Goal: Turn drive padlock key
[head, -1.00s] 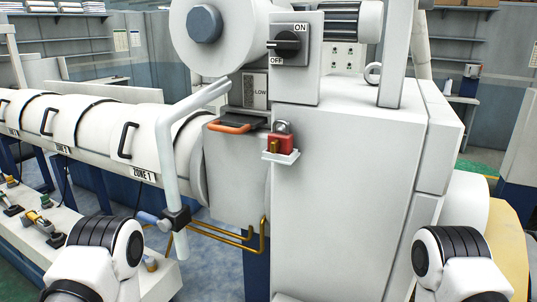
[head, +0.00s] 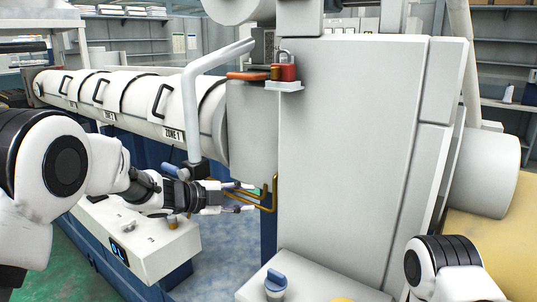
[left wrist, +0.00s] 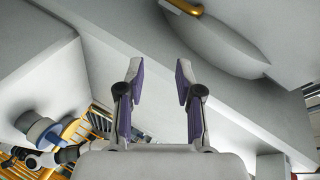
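The red padlock (head: 286,72) with its grey shackle sits on a small white shelf (head: 284,86) on the upper left edge of the big white cabinet. A small brass-orange piece (head: 275,73), perhaps the key, stands at its left side. My left gripper (head: 254,197) is well below the padlock, in front of the yellow pipe, with its fingers apart and nothing between them. In the left wrist view the open fingers (left wrist: 158,75) with purple pads point up towards the machine's underside. The padlock is not recognisable there. My right gripper is not in view; only part of that arm shows.
The white cabinet (head: 350,170) is a broad wall right of my left gripper. The yellow pipe (head: 274,195) runs close by its fingertips. The heater barrel (head: 140,103) and white bent tube (head: 188,105) lie above the left arm. A blue knob (head: 275,282) sits low in front.

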